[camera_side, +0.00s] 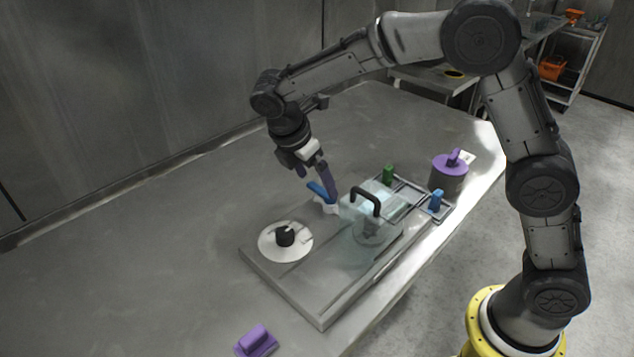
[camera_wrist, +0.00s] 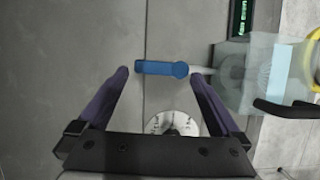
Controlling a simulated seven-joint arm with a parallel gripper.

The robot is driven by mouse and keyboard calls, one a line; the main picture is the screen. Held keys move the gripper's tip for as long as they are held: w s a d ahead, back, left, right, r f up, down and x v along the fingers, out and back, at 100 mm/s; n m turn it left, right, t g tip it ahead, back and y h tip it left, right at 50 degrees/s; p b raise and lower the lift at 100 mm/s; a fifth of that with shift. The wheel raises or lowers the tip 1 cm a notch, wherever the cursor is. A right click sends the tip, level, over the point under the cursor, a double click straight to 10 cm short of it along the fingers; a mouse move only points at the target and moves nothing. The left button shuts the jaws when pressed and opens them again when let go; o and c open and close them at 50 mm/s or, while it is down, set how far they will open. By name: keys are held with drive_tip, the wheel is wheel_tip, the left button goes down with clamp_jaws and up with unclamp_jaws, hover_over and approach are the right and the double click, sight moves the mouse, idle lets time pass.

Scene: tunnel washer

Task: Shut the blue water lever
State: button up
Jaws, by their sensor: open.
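The blue water lever (camera_side: 319,190) sits on a white fitting (camera_side: 327,206) on the flat grey base panel. In the wrist view the lever (camera_wrist: 160,68) lies crosswise, its round end to the right by a pale pipe. My gripper (camera_side: 312,178) is open just above and beside the lever. In the wrist view my gripper's two purple fingers (camera_wrist: 160,75) stand apart, with the lever across the gap near their tips. I cannot tell whether a finger touches it.
A white dial with a black knob (camera_side: 285,236) lies left of the lever. A clear box with a black handle (camera_side: 366,198) stands close on the right. Green (camera_side: 388,174) and blue blocks (camera_side: 436,200), a purple-lidded pot (camera_side: 449,172) and a purple piece (camera_side: 256,341) are farther off. The left tabletop is clear.

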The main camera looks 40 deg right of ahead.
sight(321, 191)
drive_tip(key=shift+x, duration=1.05)
drive_tip(key=c, duration=1)
